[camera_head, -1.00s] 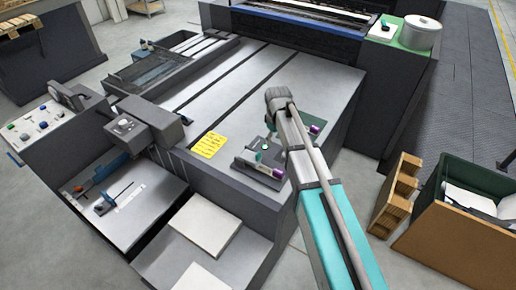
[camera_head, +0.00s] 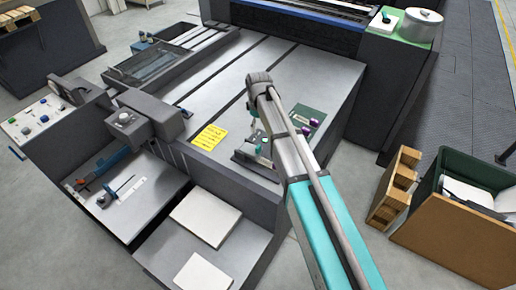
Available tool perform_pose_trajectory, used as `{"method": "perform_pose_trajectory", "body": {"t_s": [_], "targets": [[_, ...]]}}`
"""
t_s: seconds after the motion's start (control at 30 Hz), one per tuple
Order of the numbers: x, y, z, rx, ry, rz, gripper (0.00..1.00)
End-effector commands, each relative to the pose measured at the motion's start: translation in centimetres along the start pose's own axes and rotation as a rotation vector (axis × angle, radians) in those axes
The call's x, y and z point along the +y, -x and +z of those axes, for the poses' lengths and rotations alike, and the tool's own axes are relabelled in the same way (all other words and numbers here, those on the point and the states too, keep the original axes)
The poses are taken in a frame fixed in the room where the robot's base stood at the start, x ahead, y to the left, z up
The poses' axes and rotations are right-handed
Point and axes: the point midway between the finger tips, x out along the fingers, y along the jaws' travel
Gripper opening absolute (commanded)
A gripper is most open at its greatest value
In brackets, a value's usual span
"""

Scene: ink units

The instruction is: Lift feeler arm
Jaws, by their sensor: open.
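A small grey and dark fixture (camera_head: 250,160) sits on the front part of the large grey machine top, beside a yellow note. The feeler arm cannot be picked out clearly; it may belong to this fixture, which my arm partly covers. My arm rises from the bottom right, bends at its top and comes down behind its own link. My gripper (camera_head: 259,142) is only partly seen, small and dark, at the fixture. It looks open. Whether it touches the fixture cannot be told.
A dark green plate (camera_head: 320,111) with purple knobs (camera_head: 314,122) lies right of my arm. The yellow note (camera_head: 209,137) lies left of the fixture. Paper stacks (camera_head: 206,217) lie on the lower front shelf.

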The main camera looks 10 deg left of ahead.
Motion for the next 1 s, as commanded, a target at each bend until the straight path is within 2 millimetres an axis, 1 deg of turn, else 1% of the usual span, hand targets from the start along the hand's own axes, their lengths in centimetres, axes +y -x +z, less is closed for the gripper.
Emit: {"method": "perform_pose_trajectory", "body": {"t_s": [0.03,1.0], "targets": [[0.0,-0.5,0.0,0.000,0.000,0.000,0.80],[0.0,-8.0,0.0,0.000,0.000,0.000,0.80]]}}
